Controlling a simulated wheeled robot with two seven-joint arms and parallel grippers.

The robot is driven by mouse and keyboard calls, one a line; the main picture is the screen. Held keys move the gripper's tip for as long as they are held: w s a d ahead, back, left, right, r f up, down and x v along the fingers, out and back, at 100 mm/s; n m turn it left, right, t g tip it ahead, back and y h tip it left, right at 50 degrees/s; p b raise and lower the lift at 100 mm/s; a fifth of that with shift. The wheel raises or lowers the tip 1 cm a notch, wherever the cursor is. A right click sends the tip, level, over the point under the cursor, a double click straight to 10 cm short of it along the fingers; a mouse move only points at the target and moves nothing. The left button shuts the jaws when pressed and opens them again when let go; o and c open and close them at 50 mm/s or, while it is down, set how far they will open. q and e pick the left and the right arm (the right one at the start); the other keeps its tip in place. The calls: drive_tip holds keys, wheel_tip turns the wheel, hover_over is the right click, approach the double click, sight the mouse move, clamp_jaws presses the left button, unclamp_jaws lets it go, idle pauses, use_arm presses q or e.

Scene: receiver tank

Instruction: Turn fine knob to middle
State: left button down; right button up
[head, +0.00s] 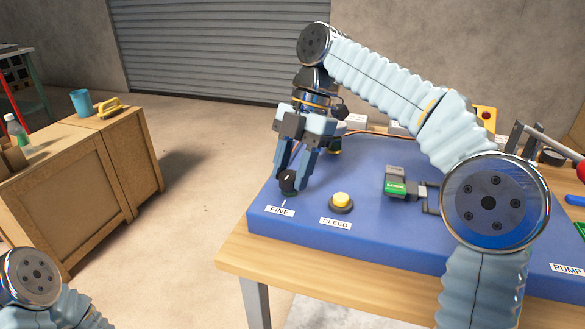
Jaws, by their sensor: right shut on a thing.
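The fine knob (289,187) is a small black knob with a white mark, on the front left corner of the blue panel (360,225), just behind the FINE label (280,211). My right gripper (288,178) points down at it, with its two fingers closed around the knob. The fingers hide part of the knob, so its exact turn is hard to read. Of my left arm only a joint shows at the bottom left; my left gripper is out of view.
A yellow BLEED button (341,201) sits right of the knob.

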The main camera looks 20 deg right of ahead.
drive_tip(key=shift+w+n, duration=0.1)
drive_tip(key=shift+n, duration=0.6)
drive_tip(key=shift+h, duration=0.3)
drive_tip(key=o, duration=1)
drive_tip(key=shift+o, duration=0.2)
